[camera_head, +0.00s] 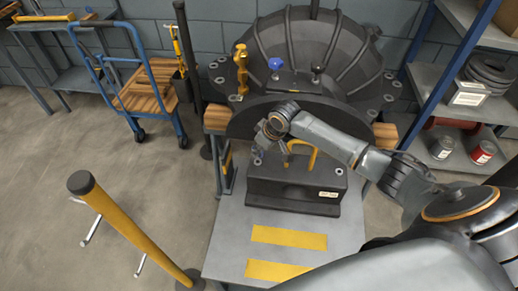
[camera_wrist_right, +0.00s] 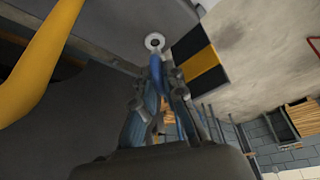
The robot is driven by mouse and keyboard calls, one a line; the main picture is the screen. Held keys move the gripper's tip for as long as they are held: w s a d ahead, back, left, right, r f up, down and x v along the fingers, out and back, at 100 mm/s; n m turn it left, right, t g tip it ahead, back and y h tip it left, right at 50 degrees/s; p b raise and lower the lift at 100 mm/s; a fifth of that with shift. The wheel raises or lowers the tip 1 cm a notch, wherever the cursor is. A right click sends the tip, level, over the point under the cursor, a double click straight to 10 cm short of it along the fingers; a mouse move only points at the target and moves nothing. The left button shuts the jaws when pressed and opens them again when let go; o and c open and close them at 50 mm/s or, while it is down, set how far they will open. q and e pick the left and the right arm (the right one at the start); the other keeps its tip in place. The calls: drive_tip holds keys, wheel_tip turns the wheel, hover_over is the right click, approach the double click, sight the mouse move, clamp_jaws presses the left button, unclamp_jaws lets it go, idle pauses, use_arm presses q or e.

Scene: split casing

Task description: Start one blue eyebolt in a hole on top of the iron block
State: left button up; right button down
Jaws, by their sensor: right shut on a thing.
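The dark iron block (camera_head: 285,192) sits on the grey table, with a yellow arched handle (camera_head: 305,152) on its top. My right gripper (camera_head: 265,137) is above the block's left rear part. In the right wrist view, its fingers are shut on a blue eyebolt (camera_wrist_right: 157,70), which is partly hidden by the fingers. A pale ring with a dark centre (camera_wrist_right: 154,42), apparently a hole, lies just beyond the eyebolt's end. I cannot tell whether the eyebolt touches it. The yellow handle (camera_wrist_right: 38,62) is also at the left there. My left gripper is not in view.
A large ribbed dark casing (camera_head: 310,50) stands behind the block, with a blue round-topped part (camera_head: 275,64) on it. The table's front (camera_head: 232,222) is bare around yellow stripes (camera_head: 288,237). A yellow post (camera_head: 125,220) stands left; a blue shelf rack (camera_head: 440,75) is right.

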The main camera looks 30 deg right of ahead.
drive_tip(key=shift+f+b, duration=0.3)
drive_tip(key=shift+f, duration=0.6)
idle(0.4)
